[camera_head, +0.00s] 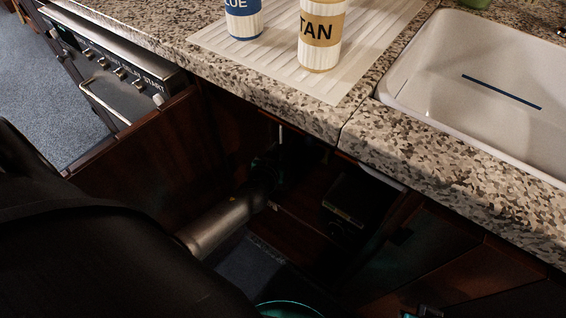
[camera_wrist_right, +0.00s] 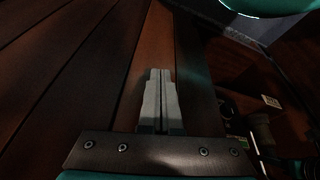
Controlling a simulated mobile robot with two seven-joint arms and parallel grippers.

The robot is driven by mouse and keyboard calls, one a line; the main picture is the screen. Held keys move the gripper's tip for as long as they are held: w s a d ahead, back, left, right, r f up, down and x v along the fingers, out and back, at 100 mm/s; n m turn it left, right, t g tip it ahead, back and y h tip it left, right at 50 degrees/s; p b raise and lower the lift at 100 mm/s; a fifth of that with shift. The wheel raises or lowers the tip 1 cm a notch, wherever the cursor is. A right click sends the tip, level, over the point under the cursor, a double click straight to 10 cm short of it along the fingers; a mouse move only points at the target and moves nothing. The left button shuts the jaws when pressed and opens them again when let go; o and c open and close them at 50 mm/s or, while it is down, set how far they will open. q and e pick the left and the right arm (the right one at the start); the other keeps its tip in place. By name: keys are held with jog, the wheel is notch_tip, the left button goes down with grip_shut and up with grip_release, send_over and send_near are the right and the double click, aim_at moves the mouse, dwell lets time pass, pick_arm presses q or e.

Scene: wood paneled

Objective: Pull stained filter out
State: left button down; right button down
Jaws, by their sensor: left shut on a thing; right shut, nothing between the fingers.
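In the head view my left arm reaches into the dark open cabinet under the counter. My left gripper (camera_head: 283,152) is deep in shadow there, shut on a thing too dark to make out. A thin pale upright strip shows at the gripper. I cannot pick out the stained filter for certain. A dark box (camera_head: 345,205) with a small label stands in the cabinet, right of my left gripper. In the right wrist view my right gripper (camera_wrist_right: 160,75) is shut and empty, its grey fingers together in front of brown wood panels.
The speckled counter edge (camera_head: 260,88) overhangs the cabinet. On it are a white ribbed mat (camera_head: 225,45), a blue-labelled can (camera_head: 243,20), a TAN-labelled can (camera_head: 320,35) and a white sink (camera_head: 430,75). An appliance with a handle (camera_head: 105,103) stands at left.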

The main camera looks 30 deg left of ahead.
jog(key=shift+f, duration=0.15)
